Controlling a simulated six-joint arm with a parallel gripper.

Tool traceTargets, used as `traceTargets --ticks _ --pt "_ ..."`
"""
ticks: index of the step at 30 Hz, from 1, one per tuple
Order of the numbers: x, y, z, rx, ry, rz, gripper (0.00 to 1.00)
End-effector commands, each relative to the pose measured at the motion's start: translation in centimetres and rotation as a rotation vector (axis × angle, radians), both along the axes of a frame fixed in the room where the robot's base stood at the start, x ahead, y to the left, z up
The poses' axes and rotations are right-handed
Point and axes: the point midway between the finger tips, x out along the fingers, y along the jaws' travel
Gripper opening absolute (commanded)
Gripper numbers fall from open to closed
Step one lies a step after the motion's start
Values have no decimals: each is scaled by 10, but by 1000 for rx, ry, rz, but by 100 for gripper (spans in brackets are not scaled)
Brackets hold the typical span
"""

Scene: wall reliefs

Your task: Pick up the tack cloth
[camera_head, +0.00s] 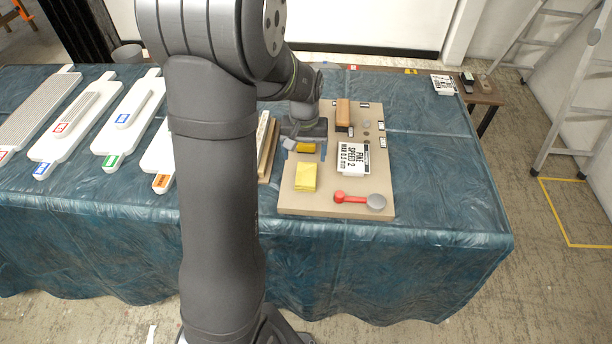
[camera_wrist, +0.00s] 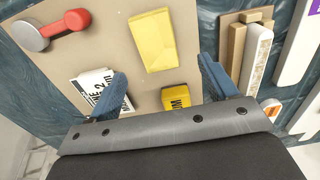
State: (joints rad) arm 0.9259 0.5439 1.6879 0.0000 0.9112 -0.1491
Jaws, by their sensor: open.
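The tack cloth appears to be the yellow folded square (camera_head: 306,176) lying flat on the tan board (camera_head: 335,208); in the wrist view the cloth (camera_wrist: 154,39) is at top centre, fully visible. My gripper (camera_head: 305,146) is over the board, behind the cloth in the head view. In the wrist view my gripper (camera_wrist: 163,72) has its two blue fingers spread wide, with nothing held between them. The cloth lies ahead of the fingertips, apart from them.
A smaller yellow block (camera_wrist: 176,97) lies between the finger lines, near my gripper's base. A printed white packet (camera_head: 353,158) and a red-and-grey tool (camera_head: 358,200) are on the board. Wooden strips (camera_head: 268,150) and white panels (camera_head: 125,118) lie to the left.

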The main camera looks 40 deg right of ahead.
Motion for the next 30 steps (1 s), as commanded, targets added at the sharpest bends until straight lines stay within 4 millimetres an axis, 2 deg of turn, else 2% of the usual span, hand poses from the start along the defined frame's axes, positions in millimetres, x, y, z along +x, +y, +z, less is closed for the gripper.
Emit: traceTargets --ticks 3,8,18,27,30 --pt "0 0 -15 1 1 0 78" --pt "-1 0 -23 0 0 0 78" --pt "-7 0 -67 1 1 0 78" --pt "-7 0 -71 -1 -1 0 78" --pt "-7 0 -71 -1 -1 0 59"
